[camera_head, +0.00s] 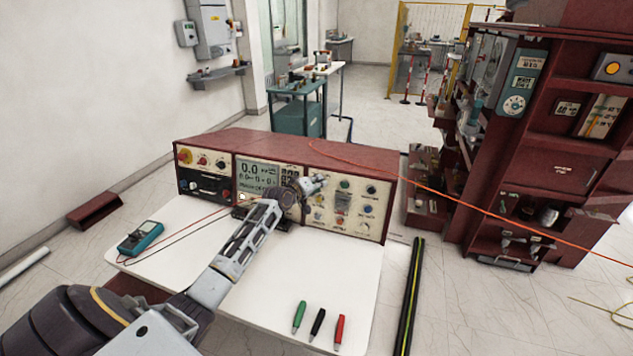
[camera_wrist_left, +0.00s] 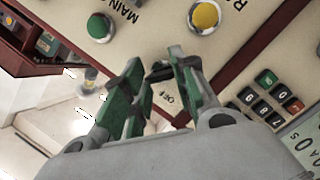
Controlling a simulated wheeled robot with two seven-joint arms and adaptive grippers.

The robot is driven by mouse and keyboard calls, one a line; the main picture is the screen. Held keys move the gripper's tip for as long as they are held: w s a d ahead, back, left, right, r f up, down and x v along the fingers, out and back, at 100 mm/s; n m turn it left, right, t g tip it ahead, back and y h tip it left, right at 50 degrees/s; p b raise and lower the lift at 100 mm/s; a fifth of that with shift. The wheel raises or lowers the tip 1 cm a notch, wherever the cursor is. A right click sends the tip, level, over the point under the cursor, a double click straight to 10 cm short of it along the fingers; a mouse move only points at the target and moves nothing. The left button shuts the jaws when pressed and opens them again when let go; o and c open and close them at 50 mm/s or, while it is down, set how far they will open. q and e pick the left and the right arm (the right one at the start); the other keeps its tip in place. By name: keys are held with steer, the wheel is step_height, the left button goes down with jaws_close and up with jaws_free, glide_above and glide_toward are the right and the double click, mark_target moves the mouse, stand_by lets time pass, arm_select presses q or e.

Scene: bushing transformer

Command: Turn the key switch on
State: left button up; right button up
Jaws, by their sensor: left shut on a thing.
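The red console (camera_head: 240,141) stands at the back of the white table, its cream front panel covered with knobs, buttons and a display. My left gripper (camera_head: 316,185) reaches the panel just right of the display. In the left wrist view, its green-padded fingers (camera_wrist_left: 150,80) are closed together at the panel, shut on a small dark piece, which I take to be the key of the key switch (camera_wrist_left: 160,70). The fingers hide most of it. An "OFF" label shows beside the fingertips. My right gripper is not in view.
In the wrist view, a green button (camera_wrist_left: 98,25) and a yellow button (camera_wrist_left: 205,17) flank the fingers; a keypad (camera_wrist_left: 268,100) is at right. A teal multimeter (camera_head: 141,238) and green, black and red probes (camera_head: 318,322) lie on the table. An orange cable (camera_head: 455,198) runs rightward.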

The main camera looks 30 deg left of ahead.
arm_select(q)
steer(key=shift+m+p, duration=0.6)
steer(key=shift+m, duration=0.2)
steer(key=o, duration=0.7)
steer(key=shift+d, duration=0.1)
steer(key=shift+o, duration=1.8)
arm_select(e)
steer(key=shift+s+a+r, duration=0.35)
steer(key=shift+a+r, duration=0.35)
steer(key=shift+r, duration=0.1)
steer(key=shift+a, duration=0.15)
arm_select(q)
steer(key=shift+s, duration=0.1)
